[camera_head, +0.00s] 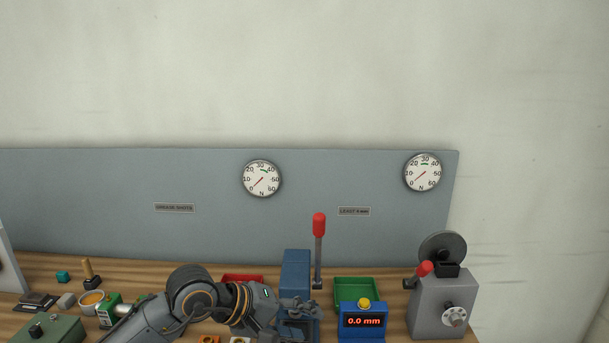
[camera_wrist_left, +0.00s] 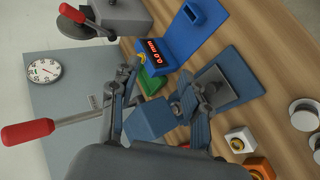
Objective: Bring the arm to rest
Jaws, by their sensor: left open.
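My left arm comes in along the bottom of the head view, and its gripper (camera_head: 299,308) is over the bench in front of a blue upright block (camera_head: 296,268). In the left wrist view the gripper (camera_wrist_left: 158,105) has its two fingers spread apart with nothing held between them. The blue block (camera_wrist_left: 150,119) shows beyond the gap between the fingers. I cannot tell whether a finger touches anything. My right gripper is in neither view.
A lever with a red knob (camera_head: 319,224) stands beside the block. A green tray (camera_head: 356,291), a blue display unit (camera_head: 362,321) reading 0.0 mm and a grey machine (camera_head: 441,305) are to the right. Small parts and a bowl (camera_head: 91,299) crowd the left. Gauges hang on the back panel (camera_head: 100,200).

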